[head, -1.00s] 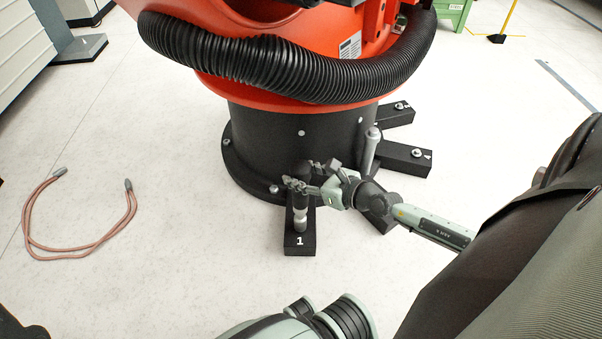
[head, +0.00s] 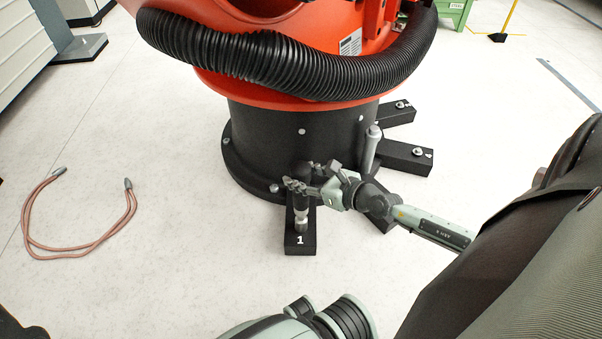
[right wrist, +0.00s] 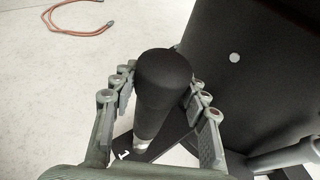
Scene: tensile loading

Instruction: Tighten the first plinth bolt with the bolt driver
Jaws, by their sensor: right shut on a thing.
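The bolt driver (head: 300,215) is a dark upright cylinder with a silver lower end. It stands over the black plinth foot marked 1 (head: 300,246) at the base of the red robot. My right gripper (head: 305,186) reaches in from the right and is shut around the driver's dark upper part. In the right wrist view the driver's round black top (right wrist: 164,70) sits between the fingers, with its silver end low near the "1". The first bolt is hidden under the driver, so I cannot tell how it is seated. My left gripper is not in view.
The black round plinth (head: 260,150) carries more feet, including one marked 4 (head: 404,157). A black ribbed hose (head: 290,68) hangs above. A reddish cable (head: 75,253) lies on otherwise open floor at left.

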